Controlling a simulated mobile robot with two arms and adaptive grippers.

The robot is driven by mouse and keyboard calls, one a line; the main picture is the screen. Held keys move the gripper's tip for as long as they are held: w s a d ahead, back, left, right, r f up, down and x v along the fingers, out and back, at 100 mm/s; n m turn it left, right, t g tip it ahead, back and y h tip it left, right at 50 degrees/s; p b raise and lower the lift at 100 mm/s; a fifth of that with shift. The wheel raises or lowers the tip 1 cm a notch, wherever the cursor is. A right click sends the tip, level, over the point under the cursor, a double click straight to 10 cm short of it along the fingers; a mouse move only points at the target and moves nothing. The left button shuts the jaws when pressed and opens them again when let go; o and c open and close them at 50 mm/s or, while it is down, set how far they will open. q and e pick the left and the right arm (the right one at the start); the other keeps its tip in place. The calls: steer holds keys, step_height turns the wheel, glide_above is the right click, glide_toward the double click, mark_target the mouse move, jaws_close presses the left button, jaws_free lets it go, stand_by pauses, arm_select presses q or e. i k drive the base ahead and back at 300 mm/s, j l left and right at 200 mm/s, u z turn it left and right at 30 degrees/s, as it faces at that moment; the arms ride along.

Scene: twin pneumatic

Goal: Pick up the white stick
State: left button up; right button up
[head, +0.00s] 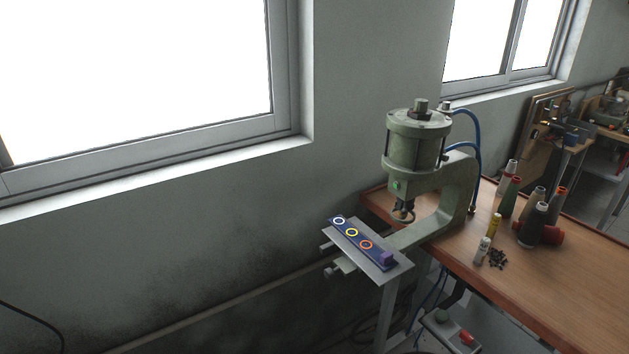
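A small white stick (482,250), like a short capped tube, stands upright near the left front edge of the wooden table (572,271). A yellow stick (494,225) stands just behind it. A cluster of small dark pieces (498,259) lies to its right on the tabletop. Neither of my grippers shows in the head view, so their state cannot be seen.
A green pneumatic press (458,190) stands left of the sticks. A grey plate (397,272) in front of it bears a dark strip (374,256) with white, yellow and orange rings and a purple block (387,258).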

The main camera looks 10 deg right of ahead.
mark_target(485, 242)
steer(key=z, duration=1.35)
